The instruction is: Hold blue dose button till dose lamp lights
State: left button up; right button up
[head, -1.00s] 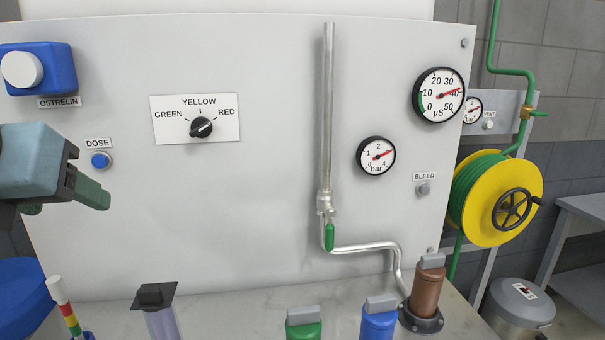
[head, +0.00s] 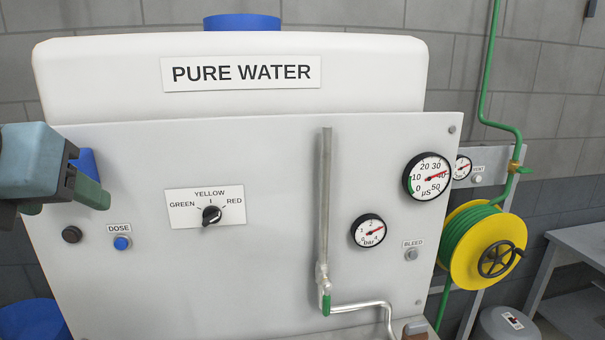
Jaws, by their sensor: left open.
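The blue dose button (head: 122,243) sits on the grey panel (head: 270,260), under a small DOSE label (head: 119,228). To its left is a dark round fitting (head: 72,234) without a visible label; it looks unlit, and I cannot tell if it is the dose lamp. My left gripper (head: 93,193) comes in from the left, above and to the left of the button in the picture. It is open, empty and apart from the button. My right gripper is not in view.
A selector knob (head: 211,215) marked GREEN, YELLOW and RED is right of the button. A steel pipe (head: 325,200) with a green-handled valve, two gauges and a BLEED button (head: 411,254) are further right. A white PURE WATER tank (head: 370,80) stands behind the panel.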

aim_at(120, 244)
jog(key=k, duration=1)
